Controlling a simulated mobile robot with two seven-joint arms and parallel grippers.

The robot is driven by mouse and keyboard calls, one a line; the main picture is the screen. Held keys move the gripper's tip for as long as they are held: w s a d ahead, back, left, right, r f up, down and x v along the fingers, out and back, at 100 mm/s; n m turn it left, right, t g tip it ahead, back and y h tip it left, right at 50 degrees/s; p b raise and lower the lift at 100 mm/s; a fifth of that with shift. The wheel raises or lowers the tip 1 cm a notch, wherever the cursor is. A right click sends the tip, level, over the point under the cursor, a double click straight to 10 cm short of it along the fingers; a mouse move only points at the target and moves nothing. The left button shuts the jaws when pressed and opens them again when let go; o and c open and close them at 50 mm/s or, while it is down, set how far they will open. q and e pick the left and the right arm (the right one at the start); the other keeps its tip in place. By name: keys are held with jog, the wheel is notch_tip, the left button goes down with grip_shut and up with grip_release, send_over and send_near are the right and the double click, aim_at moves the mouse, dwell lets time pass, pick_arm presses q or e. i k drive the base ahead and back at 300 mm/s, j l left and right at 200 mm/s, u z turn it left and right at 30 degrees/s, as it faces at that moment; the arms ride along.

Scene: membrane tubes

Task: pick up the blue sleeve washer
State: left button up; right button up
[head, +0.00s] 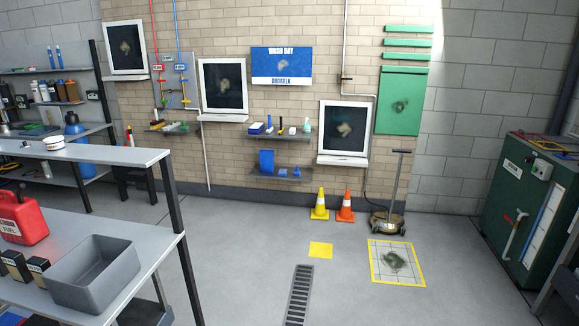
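I cannot single out the blue sleeve washer for certain; the small things are too far off to tell. On the lower wall shelf (262,178), a small blue piece (283,172) and another small blue piece (296,171) sit right of an upright blue panel (266,160). On the shelf above lie a blue box (257,128) and several small items. Neither of my grippers is in view.
A grey bin (92,275) and a red fuel can (21,219) stand on the near left bench. Two cones, one yellow (320,205) and one orange (345,207), and a wheeled floor machine (388,220) stand by the wall. The middle floor is open, with a drain grate (299,296).

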aim_at(270, 128)
jog(key=i+l+z, duration=0.3)
jog(key=i, duration=0.4)
jog(key=i+j+z, duration=0.1)
jog(key=i+z, duration=0.15)
jog(key=i, duration=0.45)
jog(key=i+l+u, duration=0.15)
jog(key=i, duration=0.55)
jog(key=i+l+u, duration=0.1)
jog(key=i, duration=0.6)
jog(key=i+l+u, duration=0.25)
jog(key=i+u, duration=0.15)
jog(key=i, duration=0.15)
jog(key=i+l+u, duration=0.45)
jog(key=i+j, duration=0.05)
